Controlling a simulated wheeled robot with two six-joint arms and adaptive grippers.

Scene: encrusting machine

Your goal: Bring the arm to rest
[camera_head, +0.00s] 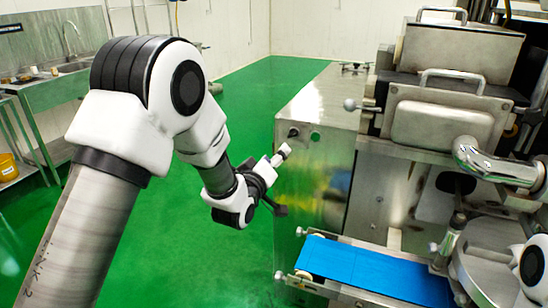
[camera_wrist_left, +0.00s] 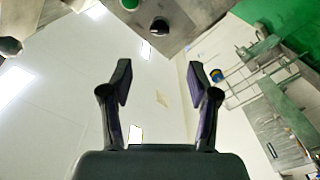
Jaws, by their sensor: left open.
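My left arm comes in from the left in the head view and bends down at the elbow. My left gripper (camera_head: 279,181) is near the side of the steel encrusting machine (camera_head: 310,185); I cannot tell if it touches it. In the left wrist view the two fingers of my left gripper (camera_wrist_left: 160,76) stand wide apart with nothing between them. A black knob (camera_wrist_left: 160,25) and a green button (camera_wrist_left: 130,4) on the machine show beyond the fingertips. My right gripper is not in view.
A blue conveyor belt (camera_head: 370,272) sticks out low at the machine's front. A steel sink bench (camera_head: 62,82) stands at the back left, with a yellow bucket (camera_head: 7,166) low beside it. The green floor (camera_head: 245,100) between bench and machine is clear.

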